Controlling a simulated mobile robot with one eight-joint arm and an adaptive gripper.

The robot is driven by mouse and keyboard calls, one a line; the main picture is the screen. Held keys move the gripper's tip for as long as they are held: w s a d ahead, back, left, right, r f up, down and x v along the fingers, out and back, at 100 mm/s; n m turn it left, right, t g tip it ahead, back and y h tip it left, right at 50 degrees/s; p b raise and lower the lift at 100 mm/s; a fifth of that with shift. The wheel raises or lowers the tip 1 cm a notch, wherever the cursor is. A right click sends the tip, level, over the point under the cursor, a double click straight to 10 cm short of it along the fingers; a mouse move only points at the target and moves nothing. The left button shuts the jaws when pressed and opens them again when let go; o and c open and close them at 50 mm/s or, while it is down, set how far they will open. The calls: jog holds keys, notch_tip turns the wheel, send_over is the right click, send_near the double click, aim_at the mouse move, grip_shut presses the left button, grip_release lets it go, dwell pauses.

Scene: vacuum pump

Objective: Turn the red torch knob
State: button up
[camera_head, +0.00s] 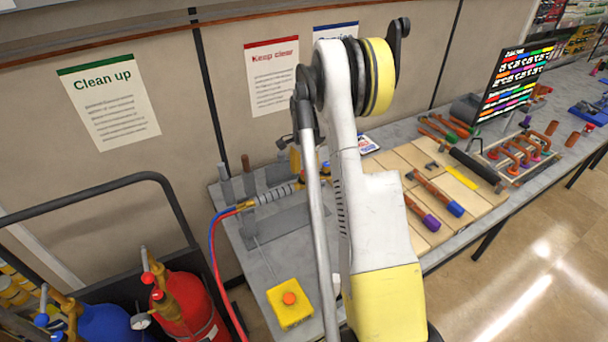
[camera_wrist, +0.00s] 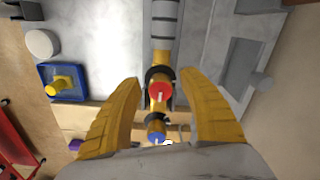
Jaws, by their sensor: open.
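The red torch knob (camera_wrist: 159,92) sits on the brass body of the torch in the wrist view. A blue knob (camera_wrist: 156,128) is lower on the same body, nearer my palm. My gripper (camera_wrist: 160,80) is open, with one yellow finger on each side of the torch and the red knob between them. I see gaps beside the knob and no clear contact. In the head view the torch (camera_head: 272,195) lies on the workbench with its red and blue hoses leading left. My arm hides much of the gripper there, and I cannot make out the red knob clearly.
Tools with coloured handles (camera_head: 437,195) lie on boards to the right. Gas cylinders (camera_head: 190,305) stand in a cart at the lower left. A wall is close behind.

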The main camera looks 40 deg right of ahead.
grip_shut()
jog(key=shift+n+b, duration=0.3)
jog(key=n+b, duration=0.2)
jog(key=shift+s+f+n, duration=0.1)
jog(key=shift+f+n, duration=0.05)
jog(key=shift+n, duration=0.15)
jog(key=n+b, duration=0.3)
jog(key=n, duration=0.2)
jog(key=n+b, duration=0.2)
jog(key=n, duration=0.3)
jog(key=shift+s+d, duration=0.1)
jog(key=n+b, duration=0.1)
jog(key=n, duration=0.3)
jog(key=shift+n+b, duration=0.3)
jog(key=shift+b, duration=0.05)
